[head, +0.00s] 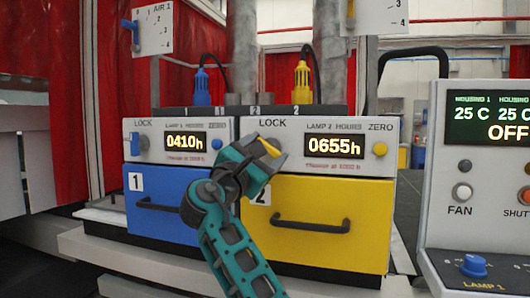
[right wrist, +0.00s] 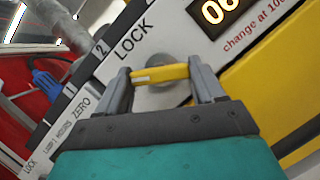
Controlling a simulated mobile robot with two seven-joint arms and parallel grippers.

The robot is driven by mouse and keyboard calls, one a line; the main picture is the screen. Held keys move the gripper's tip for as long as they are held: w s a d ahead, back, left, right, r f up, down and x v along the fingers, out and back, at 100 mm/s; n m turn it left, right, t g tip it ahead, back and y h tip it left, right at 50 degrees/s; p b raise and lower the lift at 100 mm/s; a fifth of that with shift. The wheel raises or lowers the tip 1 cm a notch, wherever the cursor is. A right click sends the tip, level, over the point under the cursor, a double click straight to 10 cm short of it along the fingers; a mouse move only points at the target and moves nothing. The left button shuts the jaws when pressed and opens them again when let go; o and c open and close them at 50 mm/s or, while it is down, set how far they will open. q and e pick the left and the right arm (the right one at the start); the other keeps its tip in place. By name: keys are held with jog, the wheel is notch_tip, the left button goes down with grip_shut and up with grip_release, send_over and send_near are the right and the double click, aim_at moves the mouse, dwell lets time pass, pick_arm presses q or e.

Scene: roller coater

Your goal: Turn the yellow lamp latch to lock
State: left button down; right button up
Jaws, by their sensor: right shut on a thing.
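The yellow lamp latch (head: 269,147) sits under the LOCK label on the lamp 2 housing (head: 335,131), left of the display reading 0655h. My right gripper (head: 264,158) is at the latch and shut on it. In the right wrist view the yellow latch bar (right wrist: 160,74) lies between the two grey fingers (right wrist: 162,88), in front of a round grey knob base. In the head view the gripper partly hides the latch. My left gripper is in neither view.
The lamp 1 housing (head: 175,133) with a blue latch (head: 136,143) and blue drawer (head: 158,205) stands left. The yellow drawer (head: 350,195) has a protruding black handle (head: 310,226). A control box (head: 460,170) stands right. Yellow (head: 301,82) and blue plugs (head: 202,87) stand above.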

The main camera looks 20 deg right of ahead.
jog(key=shift+a+r+m+g+y+p, duration=0.15)
jog(key=shift+m+g+p, duration=0.6)
jog(key=shift+m, duration=1.3)
jog(key=shift+d+m+g+y+p, duration=0.1)
jog(key=shift+m+g+p, duration=0.65)
jog(key=shift+m, duration=1.35)
jog(key=shift+a+r+m+g+y+p, duration=0.15)
jog(key=shift+m+g+p, duration=0.3)
jog(key=shift+m+g, duration=1.1)
jog(key=shift+d+f+m+t, duration=0.1)
jog(key=shift+m+t, duration=0.5)
jog(key=shift+t, duration=0.05)
jog(key=o, duration=1)
jog(key=shift+o, duration=0.2)
jog(key=v, duration=1.3)
jog(key=shift+b, duration=0.35)
